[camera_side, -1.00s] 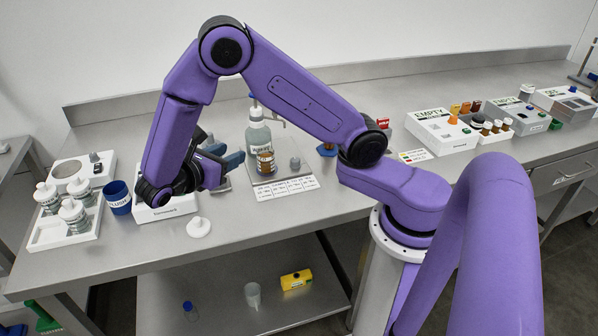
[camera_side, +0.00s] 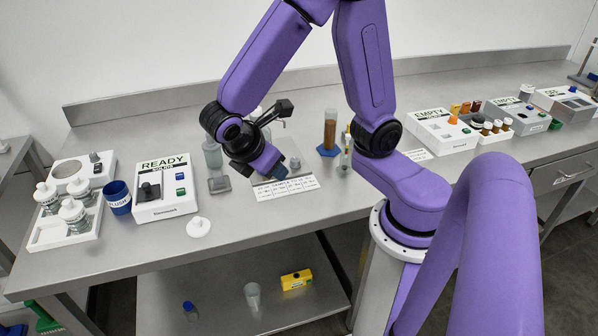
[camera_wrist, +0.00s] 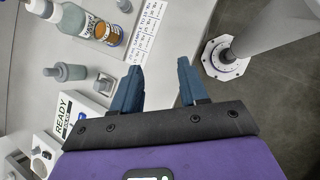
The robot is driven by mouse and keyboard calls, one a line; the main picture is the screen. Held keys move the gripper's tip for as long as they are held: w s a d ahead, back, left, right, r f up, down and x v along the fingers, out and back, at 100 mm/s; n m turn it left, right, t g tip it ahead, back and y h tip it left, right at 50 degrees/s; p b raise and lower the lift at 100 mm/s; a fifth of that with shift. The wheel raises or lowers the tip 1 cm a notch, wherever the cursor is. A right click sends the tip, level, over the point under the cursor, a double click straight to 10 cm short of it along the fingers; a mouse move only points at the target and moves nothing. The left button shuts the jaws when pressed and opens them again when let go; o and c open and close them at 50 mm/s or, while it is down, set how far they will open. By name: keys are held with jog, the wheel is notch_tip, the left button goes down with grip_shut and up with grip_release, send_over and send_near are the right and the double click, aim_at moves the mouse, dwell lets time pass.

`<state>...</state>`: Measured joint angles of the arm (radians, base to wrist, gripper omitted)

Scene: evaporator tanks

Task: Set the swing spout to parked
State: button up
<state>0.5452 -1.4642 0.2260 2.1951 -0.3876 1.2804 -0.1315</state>
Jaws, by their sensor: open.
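I cannot make out the swing spout for certain in either view. A labelled bottle with an amber vial (camera_wrist: 112,36) in front of it shows at the upper left of the wrist view. In the side view my wrist covers most of this bottle. My gripper (camera_wrist: 159,66) is open, with two dark blue fingers apart and nothing between them.
A white READY box (camera_side: 165,190) stands at left, beside a blue cup (camera_side: 118,197) and a tray of bottles (camera_side: 63,235). A grey bottle (camera_side: 212,154) is near my wrist. A brown cylinder (camera_side: 330,128) stands right of my gripper. The front bench right of the white disc (camera_side: 198,227) is clear.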

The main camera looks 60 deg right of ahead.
jog(key=s+m+y, duration=0.1)
jog(key=s+y, duration=0.3)
jog(key=s, duration=0.2)
jog(key=shift+s+a+r, duration=0.35)
jog(key=shift+s+r, duration=0.05)
jog(key=shift+c, duration=0.2)
jog(key=shift+w, duration=0.1)
jog(key=c, duration=0.5)
jog(key=shift+w, duration=0.35)
grip_shut()
jog(key=w+d+r+g+h, duration=0.15)
jog(key=w+d, duration=0.45)
jog(key=w, duration=0.6)
jog(key=w+d+r+g+h, duration=0.1)
jog(key=w+d+r+h, duration=0.35)
jog(key=w, duration=0.75)
jog(key=shift+n+y, duration=0.3)
jog(key=shift+y, duration=0.2)
jog(key=x, duration=0.4)
jog(key=d+r+x, duration=0.1)
jog(key=x, duration=0.9)
jog(key=shift+s+d+r, duration=0.1)
jog(key=shift+d+r, duration=0.05)
jog(key=shift+d, duration=0.05)
jog(key=shift+s+d, duration=0.2)
jog(key=shift+d, duration=0.5)
